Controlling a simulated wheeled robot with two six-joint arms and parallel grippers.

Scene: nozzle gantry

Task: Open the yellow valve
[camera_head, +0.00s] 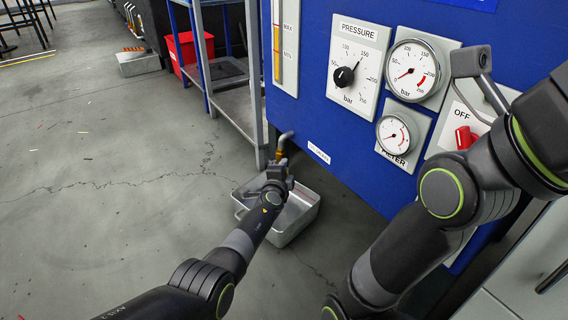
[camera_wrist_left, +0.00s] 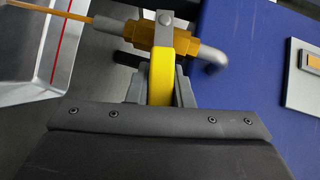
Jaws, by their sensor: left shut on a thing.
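The yellow valve's handle (camera_wrist_left: 161,78) shows in the left wrist view, between the two fingers of my left gripper (camera_wrist_left: 160,92). The gripper is shut on it. The brass valve body (camera_wrist_left: 176,41) sits just beyond the handle, on a grey pipe (camera_wrist_left: 210,56) that leads to the blue panel. In the head view the brass valve (camera_head: 280,154) hangs from the bent pipe (camera_head: 286,136) low on the panel's left side. My left gripper (camera_head: 277,172) is right below it, and hides the handle there.
A grey metal tray (camera_head: 296,228) stands on the floor below the valve. The blue panel (camera_head: 310,85) carries a pressure dial (camera_head: 357,65), gauges (camera_head: 415,70) and a red switch (camera_head: 465,137). A metal shelf (camera_head: 235,105) stands to the left. The floor at left is mostly clear.

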